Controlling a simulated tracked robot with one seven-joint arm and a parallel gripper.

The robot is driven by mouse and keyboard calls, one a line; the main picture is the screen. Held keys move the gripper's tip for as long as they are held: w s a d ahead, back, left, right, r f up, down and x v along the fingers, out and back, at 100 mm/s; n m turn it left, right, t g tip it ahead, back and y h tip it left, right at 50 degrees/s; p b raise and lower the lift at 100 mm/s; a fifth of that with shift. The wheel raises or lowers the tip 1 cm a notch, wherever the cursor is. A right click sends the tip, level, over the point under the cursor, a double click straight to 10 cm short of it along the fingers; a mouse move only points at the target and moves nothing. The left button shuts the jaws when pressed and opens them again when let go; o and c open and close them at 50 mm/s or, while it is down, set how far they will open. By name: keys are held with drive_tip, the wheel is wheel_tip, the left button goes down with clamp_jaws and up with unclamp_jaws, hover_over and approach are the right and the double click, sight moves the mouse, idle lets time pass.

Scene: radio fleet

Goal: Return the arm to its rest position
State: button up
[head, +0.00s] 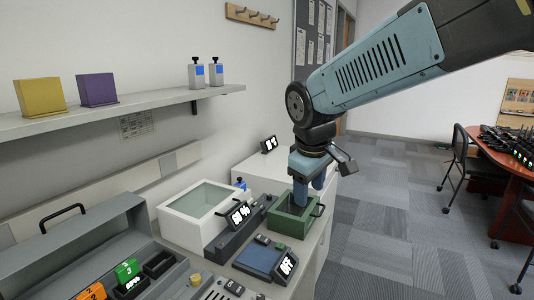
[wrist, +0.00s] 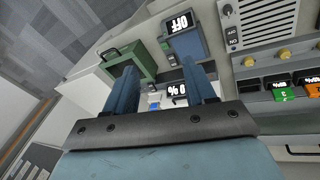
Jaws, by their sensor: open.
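My arm reaches in from the upper right of the head view. My gripper (head: 309,191) points down over the counter near a small green open box (head: 285,224). One finger overlaps the box in this picture, and I cannot tell whether it is inside or above. In the wrist view my gripper (wrist: 160,75) has its two blue fingers apart with nothing between them. There the green box (wrist: 145,67) lies just left of and beyond the fingers.
A white glass-topped box (head: 199,214), a blue device with an OFF display (head: 262,262) and a grey case with coloured packs (head: 80,245) crowd the counter. A shelf (head: 120,113) holds yellow and purple blocks and bottles.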

drive_tip(key=s+d+r+m+t, duration=0.2)
drive_tip(key=s+d+m, duration=0.7)
drive_tip(key=d, duration=0.5)
drive_tip(key=shift+s+y, duration=0.3)
drive_tip(key=shift+s, duration=0.95)
drive_tip(key=shift+d+r, duration=0.1)
